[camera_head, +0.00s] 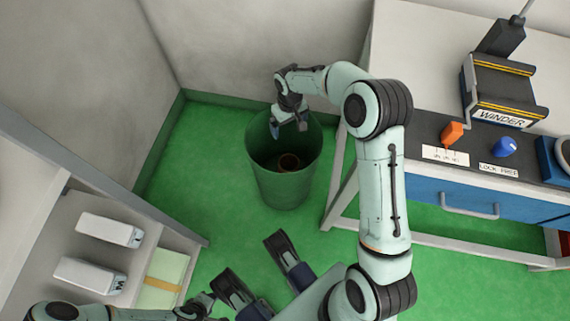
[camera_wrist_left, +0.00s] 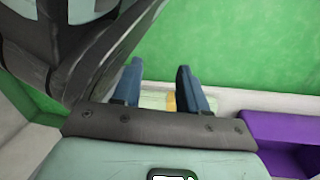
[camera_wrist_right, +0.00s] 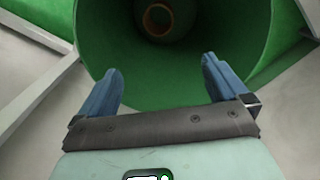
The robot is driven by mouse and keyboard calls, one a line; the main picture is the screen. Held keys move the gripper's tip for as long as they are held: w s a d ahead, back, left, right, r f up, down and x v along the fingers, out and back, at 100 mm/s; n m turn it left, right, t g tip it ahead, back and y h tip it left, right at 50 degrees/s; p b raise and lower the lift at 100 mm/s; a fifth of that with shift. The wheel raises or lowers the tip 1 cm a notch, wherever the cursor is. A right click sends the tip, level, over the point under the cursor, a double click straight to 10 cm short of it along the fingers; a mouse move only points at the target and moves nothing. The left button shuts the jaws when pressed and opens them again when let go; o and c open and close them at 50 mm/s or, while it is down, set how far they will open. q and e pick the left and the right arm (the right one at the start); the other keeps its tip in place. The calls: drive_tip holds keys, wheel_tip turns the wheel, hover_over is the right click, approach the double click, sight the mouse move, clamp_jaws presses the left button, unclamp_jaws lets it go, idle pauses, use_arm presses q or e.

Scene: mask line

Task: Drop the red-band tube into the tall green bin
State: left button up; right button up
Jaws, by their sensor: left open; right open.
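The tall green bin (camera_head: 283,190) stands upright on the green floor, and its wall also shows in the right wrist view (camera_wrist_right: 100,40). A round reddish-brown ring (camera_head: 289,162) lies deep inside the bin and also shows in the right wrist view (camera_wrist_right: 158,18). It looks like a tube seen end-on, but I cannot make out a separate red band. My right gripper (camera_head: 288,128) is over the bin's mouth, open, with nothing between its fingers (camera_wrist_right: 160,75). My left gripper (camera_wrist_left: 158,80) is open and empty, away from the bin at the lower left.
A white bench with a blue drawer (camera_head: 465,205) and a winder (camera_head: 503,85) stands right of the bin. A shelf at left holds two white boxes (camera_head: 108,229) and a pale green pack with a yellow band (camera_head: 163,278). Walls close in behind the bin.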

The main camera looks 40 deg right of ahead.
use_arm(q)
drive_tip(key=w+r+t+p, duration=0.1)
drive_tip(key=w+r+p, duration=0.1)
drive_tip(key=w+r, duration=0.2)
drive_tip(key=shift+w+d+t, duration=0.35)
drive_tip(key=shift+t, duration=0.05)
use_arm(e)
wheel_tip(320, 180, up, 9)
drive_tip(key=shift+f, duration=0.2)
